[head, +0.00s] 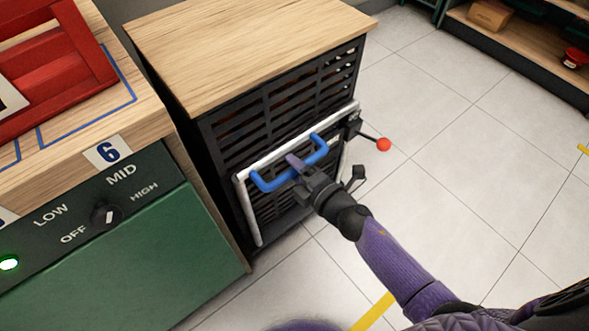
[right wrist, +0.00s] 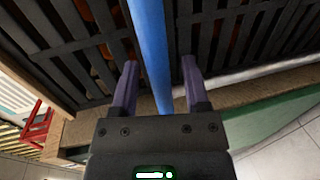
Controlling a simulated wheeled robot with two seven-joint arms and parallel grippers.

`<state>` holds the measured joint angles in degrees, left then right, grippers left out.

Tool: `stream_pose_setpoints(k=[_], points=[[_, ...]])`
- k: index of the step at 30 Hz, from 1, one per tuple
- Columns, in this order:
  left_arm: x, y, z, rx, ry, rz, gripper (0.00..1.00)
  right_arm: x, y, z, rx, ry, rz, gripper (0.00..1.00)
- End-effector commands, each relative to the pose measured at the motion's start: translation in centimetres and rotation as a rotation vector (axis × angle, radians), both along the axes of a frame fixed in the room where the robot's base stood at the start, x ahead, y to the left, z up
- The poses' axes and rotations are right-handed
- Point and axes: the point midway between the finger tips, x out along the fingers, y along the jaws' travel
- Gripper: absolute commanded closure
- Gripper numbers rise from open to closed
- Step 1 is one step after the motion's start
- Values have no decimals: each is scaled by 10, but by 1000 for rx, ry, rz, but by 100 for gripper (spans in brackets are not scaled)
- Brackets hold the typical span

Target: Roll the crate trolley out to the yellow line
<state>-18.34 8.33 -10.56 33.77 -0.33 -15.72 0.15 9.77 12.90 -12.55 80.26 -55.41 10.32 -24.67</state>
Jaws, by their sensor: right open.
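The crate trolley is a black slatted crate (head: 290,100) with a light wooden top (head: 245,45), standing beside the green counter. A white metal frame (head: 246,215) with a blue handle (head: 268,184) is on its front. My right gripper (head: 296,166) is at the blue handle. In the right wrist view the blue handle (right wrist: 152,50) runs between the two purple fingers of the right gripper (right wrist: 157,85), which are apart with a gap on each side. Orange shapes show behind the slats. A yellow line (head: 373,312) shows on the floor, partly hidden by my arm. My left gripper is not in view.
A green counter (head: 120,260) with a heat dial and a red crate (head: 60,70) stands close on the left. A lever with a red knob (head: 383,144) sticks out at the trolley's right. Pale tiled floor (head: 440,180) is clear to the right, before a shelf (head: 510,40).

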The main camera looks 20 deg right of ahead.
Motion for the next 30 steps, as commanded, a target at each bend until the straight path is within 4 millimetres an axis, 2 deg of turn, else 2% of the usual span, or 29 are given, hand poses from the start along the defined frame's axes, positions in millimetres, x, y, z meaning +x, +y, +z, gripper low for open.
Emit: stream_pose_setpoints(k=[8,16,30], points=[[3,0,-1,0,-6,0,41,2,1,0,1,1,0,43],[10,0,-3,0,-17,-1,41,2,1,0,1,2,0,100],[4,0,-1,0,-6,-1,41,1,1,-1,1,3,0,100]])
